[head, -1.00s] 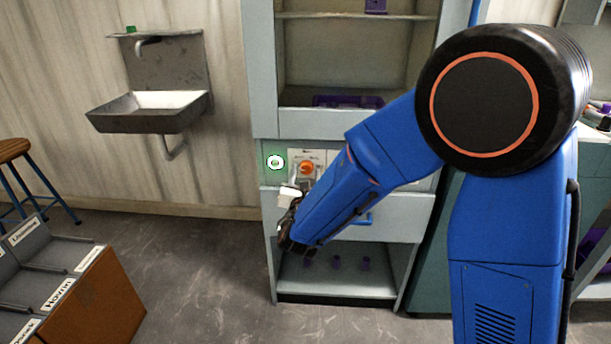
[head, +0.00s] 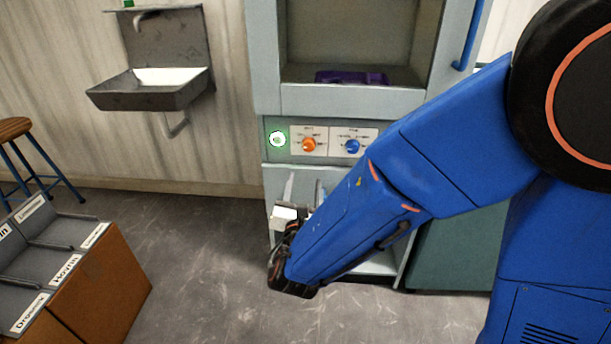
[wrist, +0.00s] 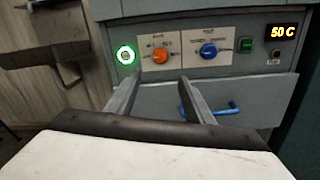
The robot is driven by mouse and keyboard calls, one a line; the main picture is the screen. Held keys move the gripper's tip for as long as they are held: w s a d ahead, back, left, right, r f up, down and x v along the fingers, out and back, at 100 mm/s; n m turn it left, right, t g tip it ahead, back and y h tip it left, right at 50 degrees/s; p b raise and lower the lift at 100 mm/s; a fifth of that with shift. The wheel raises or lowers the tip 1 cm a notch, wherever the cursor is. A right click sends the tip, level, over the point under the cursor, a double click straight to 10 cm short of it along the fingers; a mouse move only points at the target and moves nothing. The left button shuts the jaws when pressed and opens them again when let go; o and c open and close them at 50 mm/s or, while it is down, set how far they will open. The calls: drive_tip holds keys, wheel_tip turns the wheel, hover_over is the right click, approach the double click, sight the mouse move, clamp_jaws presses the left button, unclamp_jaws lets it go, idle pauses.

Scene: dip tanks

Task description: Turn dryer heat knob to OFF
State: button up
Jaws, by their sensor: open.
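The dryer (head: 268,75) is a pale grey-blue cabinet with a control panel below its window. An orange knob (head: 308,145) and a blue knob (head: 352,147) sit side by side on white label plates. The orange knob (wrist: 160,54) and blue knob (wrist: 208,51) also show in the wrist view. The labels are too small to read surely, and I cannot tell where either knob points. My gripper (head: 305,182) is open and empty, below the panel in the head view. In the wrist view its fingers (wrist: 160,77) point toward the panel, tips below the orange knob, apparently not touching it.
A green-lit round button (wrist: 125,55) is left of the knobs. A blue handle (wrist: 222,109) is on the drawer below. A sink (head: 150,88), stool (head: 20,130) and labelled bin unit (head: 105,275) stand left.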

drive_tip(key=shift+s, duration=0.85)
drive_tip(key=d+r+m+g+h, duration=0.1)
drive_tip(key=d+m+g+h, duration=0.9)
drive_tip(key=d, duration=1.5)
drive_tip(key=s+d+f+m+g+y, duration=0.1)
drive_tip(key=s+d+f+m+g, duration=0.15)
drive_tip(key=s+d+m, duration=0.8)
drive_tip(key=s+d+m+g+y, duration=0.2)
drive_tip(key=s+m+g+y, duration=0.15)
drive_tip(key=s, duration=0.25)
drive_tip(key=s+a+r+m+t+y, duration=0.2)
drive_tip(key=s+a+m+y, duration=0.3)
drive_tip(key=m, duration=0.4)
drive_tip(key=shift+s+y, duration=0.4)
drive_tip(key=shift+y, duration=0.05)
